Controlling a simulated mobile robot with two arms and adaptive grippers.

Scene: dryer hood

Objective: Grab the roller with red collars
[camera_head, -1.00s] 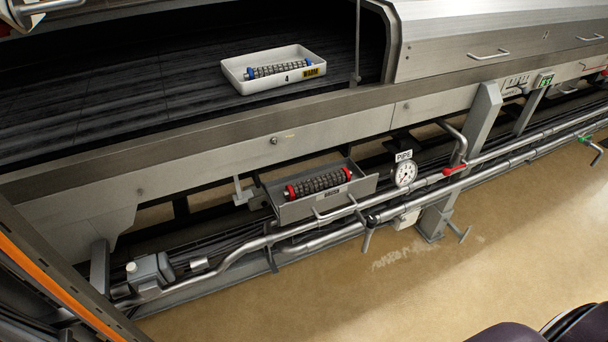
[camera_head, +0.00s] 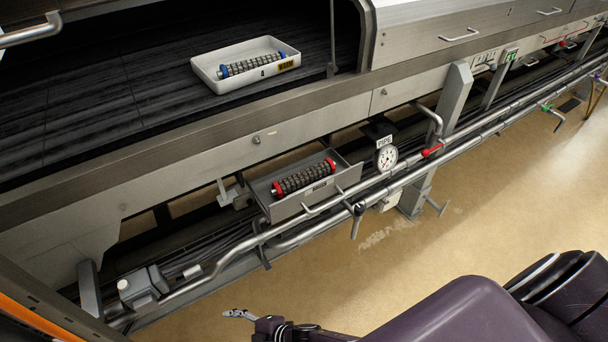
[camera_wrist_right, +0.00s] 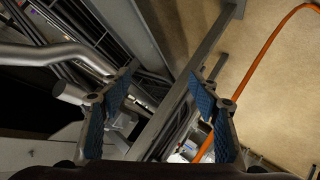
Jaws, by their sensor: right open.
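The roller with red collars (camera_head: 304,179) is a dark ridged cylinder lying in a small grey metal tray (camera_head: 335,186) with a front handle, below the conveyor edge in the head view. My right gripper (camera_head: 238,314) is low at the bottom of the head view, over the floor, in front of the pipes and well apart from the roller. In the right wrist view my right gripper (camera_wrist_right: 160,95) shows two blue-padded fingers spread apart with nothing held between them. The roller cannot be made out there. My left gripper is not in view.
A white tray (camera_head: 208,75) with a blue-collared roller (camera_head: 250,65) sits on the dark conveyor. Pipes (camera_head: 290,234) run before the grey tray, with a gauge (camera_head: 386,158) and a red-handled valve (camera_head: 432,150) to its right. The tan floor (camera_head: 490,215) is clear.

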